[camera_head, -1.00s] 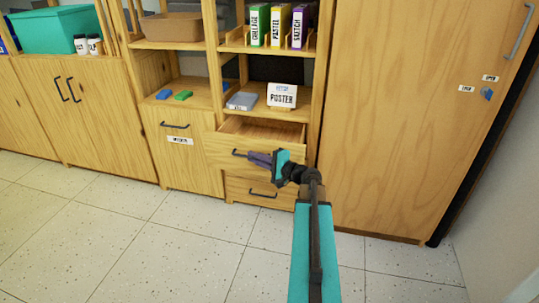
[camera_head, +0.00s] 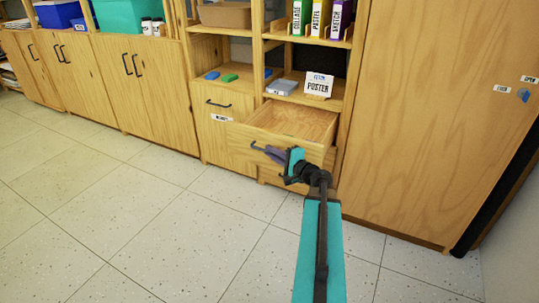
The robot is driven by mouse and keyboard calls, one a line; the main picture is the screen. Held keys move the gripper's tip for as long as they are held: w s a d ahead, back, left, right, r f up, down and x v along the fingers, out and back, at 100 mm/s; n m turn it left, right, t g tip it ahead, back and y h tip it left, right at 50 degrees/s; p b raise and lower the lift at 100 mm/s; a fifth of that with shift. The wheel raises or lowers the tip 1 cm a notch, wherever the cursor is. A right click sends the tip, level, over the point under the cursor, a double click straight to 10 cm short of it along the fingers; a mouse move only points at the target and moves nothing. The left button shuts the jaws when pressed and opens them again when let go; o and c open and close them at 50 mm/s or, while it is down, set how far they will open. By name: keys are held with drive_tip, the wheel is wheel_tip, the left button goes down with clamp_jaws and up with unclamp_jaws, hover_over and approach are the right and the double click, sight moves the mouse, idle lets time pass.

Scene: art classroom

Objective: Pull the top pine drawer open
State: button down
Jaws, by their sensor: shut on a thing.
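The top pine drawer (camera_head: 243,134) is pulled well out of its cabinet, and its inside shows from above as bare wood. It carries a dark bar handle (camera_head: 254,146) on its front. My gripper (camera_head: 265,150) is shut on this handle, coming from the right. The fingers hide part of the handle and of the drawer front. The inside looks empty.
A lower drawer (camera_head: 267,178) sits closed beneath, partly hidden. Left of it is a closed cabinet door (camera_head: 225,145). A poster card (camera_head: 319,85) stands on the shelf above. A tall wooden cabinet (camera_head: 440,120) stands at right. The tiled floor (camera_head: 150,220) in front is clear.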

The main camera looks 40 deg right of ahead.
drive_tip(key=shift+a, duration=0.1)
idle(0.3)
drive_tip(key=c, duration=1.8)
unclamp_jaws()
drive_tip(key=shift+s, duration=0.2)
drive_tip(key=shift+c, duration=0.2)
drive_tip(key=shift+s, duration=0.2)
drive_tip(key=s+r+p, duration=0.1)
drive_tip(key=s+p, duration=0.9)
drive_tip(key=s, duration=0.3)
drive_tip(key=shift+s, duration=0.2)
drive_tip(key=shift+r, duration=0.1)
